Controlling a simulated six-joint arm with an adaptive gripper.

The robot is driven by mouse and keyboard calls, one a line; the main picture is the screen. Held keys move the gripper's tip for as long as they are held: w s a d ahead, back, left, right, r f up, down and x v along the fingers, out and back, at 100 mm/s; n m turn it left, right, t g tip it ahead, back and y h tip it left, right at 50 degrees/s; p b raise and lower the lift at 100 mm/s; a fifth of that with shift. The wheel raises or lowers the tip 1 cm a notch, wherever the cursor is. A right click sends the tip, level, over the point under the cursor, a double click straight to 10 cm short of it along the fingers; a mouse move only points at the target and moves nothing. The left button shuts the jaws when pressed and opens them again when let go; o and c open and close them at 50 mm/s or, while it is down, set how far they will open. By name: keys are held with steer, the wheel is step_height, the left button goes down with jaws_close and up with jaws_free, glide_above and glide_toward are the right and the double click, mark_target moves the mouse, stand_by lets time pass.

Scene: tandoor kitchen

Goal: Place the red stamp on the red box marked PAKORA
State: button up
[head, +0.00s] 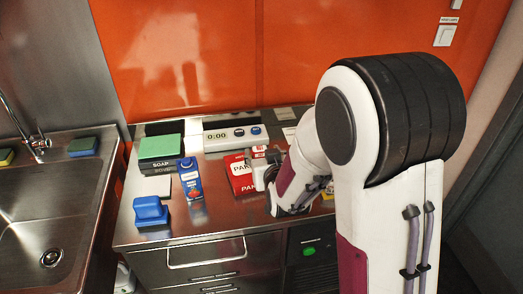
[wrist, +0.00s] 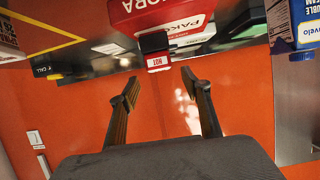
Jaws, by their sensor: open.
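The red box marked PAKORA (head: 238,178) lies on the steel counter, partly hidden behind my arm. In the wrist view the red PAKORA box (wrist: 185,22) is at the top, upside down. A small black piece with a red-and-white HOT label (wrist: 158,62) shows at the box's near edge; I cannot tell whether it is the red stamp or whether it touches the box. No other red stamp is clearly visible. My gripper (wrist: 160,86) is open, with nothing between its fingers, and points towards the HOT piece. In the head view my arm covers much of this area.
A blue stamp-like block (head: 151,211) stands at the counter's front left. A blue upright item (head: 191,180), a green sponge on a SOAP box (head: 160,150) and a 0:00 timer (head: 236,137) stand nearby. The sink (head: 50,215) is at the left.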

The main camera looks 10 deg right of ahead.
steer(key=v, duration=0.6)
steer(key=shift+s, duration=0.3)
steer(key=shift+r, duration=0.25)
stand_by(0.4)
steer(key=s+d+r+g, duration=0.1)
steer(key=s+r+g, duration=0.1)
steer(key=s, duration=0.8)
steer(key=s+d+r+g, duration=0.1)
steer(key=s+r+g, duration=0.1)
steer(key=s, duration=0.8)
steer(key=s+d+r+g, duration=0.1)
steer(key=s+r+g, duration=0.2)
steer(key=s, duration=0.7)
steer(key=shift+d+g, duration=0.25)
steer(key=shift+g, duration=0.25)
